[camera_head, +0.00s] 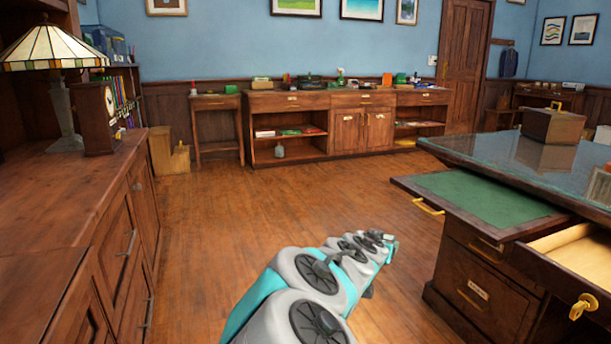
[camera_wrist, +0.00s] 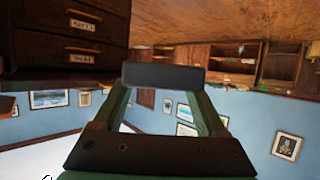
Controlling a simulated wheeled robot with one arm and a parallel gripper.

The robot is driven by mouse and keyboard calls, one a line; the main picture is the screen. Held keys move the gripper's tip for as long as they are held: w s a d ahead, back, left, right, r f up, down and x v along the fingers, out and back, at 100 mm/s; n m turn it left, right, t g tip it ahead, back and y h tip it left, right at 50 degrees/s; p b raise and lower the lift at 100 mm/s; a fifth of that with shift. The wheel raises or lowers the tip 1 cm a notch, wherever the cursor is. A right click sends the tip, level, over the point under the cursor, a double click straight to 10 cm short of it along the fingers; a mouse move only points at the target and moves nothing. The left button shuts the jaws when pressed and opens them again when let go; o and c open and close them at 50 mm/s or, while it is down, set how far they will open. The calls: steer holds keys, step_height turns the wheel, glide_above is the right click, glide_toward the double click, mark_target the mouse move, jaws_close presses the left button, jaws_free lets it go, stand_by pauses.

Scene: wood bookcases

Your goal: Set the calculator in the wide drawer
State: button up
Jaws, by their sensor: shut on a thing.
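My gripper (camera_wrist: 165,76) is shut on a dark slab-like thing (camera_wrist: 165,75), seen edge-on in the wrist view. It fits the calculator, but its face and keys are hidden. In the head view my gripper (camera_head: 384,240) is over open floor, left of the desk, and what it holds cannot be made out. An open drawer (camera_head: 570,242) with a pale wooden inside and a brass key at its front juts from the desk at right. It may be the wide drawer; its right part is cut off by the frame edge.
A green-topped board (camera_head: 485,194) with a brass handle sticks out of the glass-topped desk (camera_head: 500,148) beside the open drawer. Shut labelled drawers (camera_head: 478,290) lie below. A cabinet (camera_head: 110,215) lines the left; the floor (camera_head: 260,205) between is clear.

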steer(key=a+f, duration=0.1)
steer(key=a+n+y, duration=0.1)
steer(key=a, duration=0.1)
steer(key=shift+f+t, duration=0.3)
steer(key=shift+f, duration=0.05)
step_height(320, 180, down, 14)
steer(key=w+n+y, duration=0.3)
steer(key=n+y, duration=0.1)
steer(key=shift+t+y, duration=0.3)
steer(key=shift+a, duration=0.2)
